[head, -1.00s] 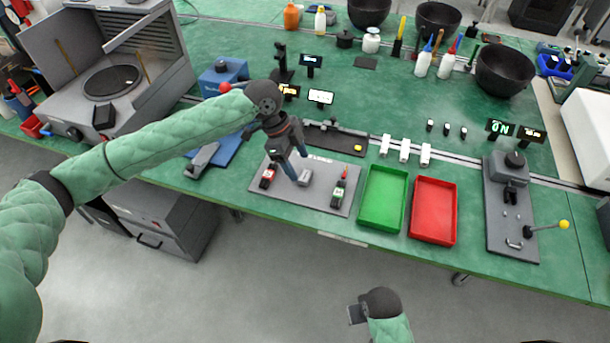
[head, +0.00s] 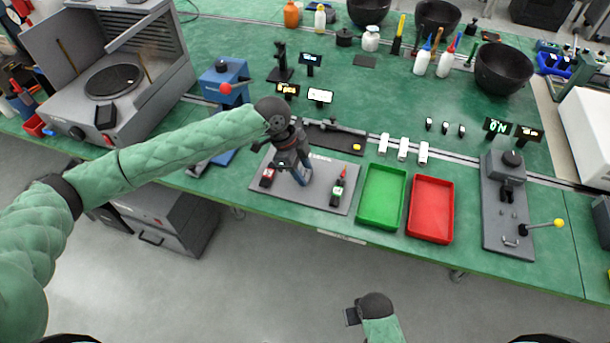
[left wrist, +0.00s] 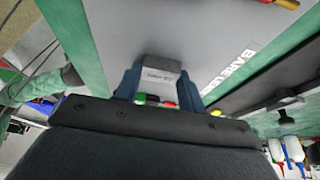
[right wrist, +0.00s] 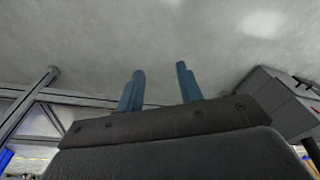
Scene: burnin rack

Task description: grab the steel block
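The steel block (left wrist: 160,72) is a small grey block with dark lettering, seen in the left wrist view between the two blue fingers of my left gripper (left wrist: 160,88). The fingers stand on either side of it, spread about as wide as those of my empty right gripper, and I see no firm grip. In the head view my left gripper (head: 297,173) is low over the grey mat (head: 325,195), and it mostly hides the block. My right gripper (right wrist: 160,75) is open and empty, over the floor in front of the bench.
A red-and-black item (head: 267,177) and a green-and-red item (head: 338,190) flank the left gripper on the mat. A green tray (head: 381,222) and a red tray (head: 430,234) stand to the right. A dark rail (head: 335,137) lies behind.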

